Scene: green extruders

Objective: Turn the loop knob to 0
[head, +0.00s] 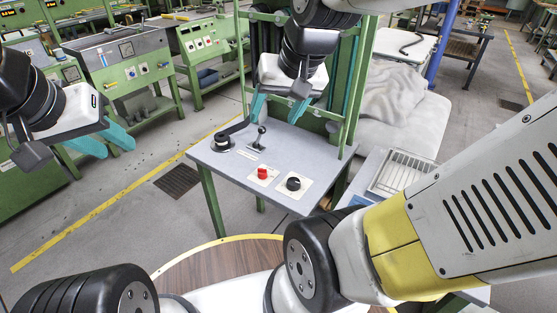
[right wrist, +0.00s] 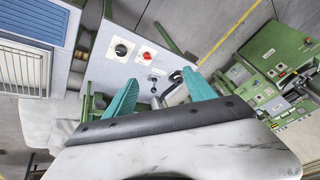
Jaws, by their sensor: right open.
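A grey control table (head: 272,150) stands ahead of me. Near its front edge is a black rotary knob (head: 294,184) on a white plate; it also shows in the right wrist view (right wrist: 121,49). Its label is too small to read, so I cannot confirm it as the loop knob. My right gripper (head: 278,108) is open and empty above the back of the table, with teal fingers spread and pointing down, apart from the knob. In the right wrist view its fingers (right wrist: 160,77) are apart. My left gripper (head: 117,150) is open and empty, left of the table.
A black lever (head: 259,140) and a round black fitting (head: 222,140) stand further back. The green machine frame (head: 357,85) rises behind the table. A tray (head: 402,174) lies to the right. Floor between left machines and table is clear.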

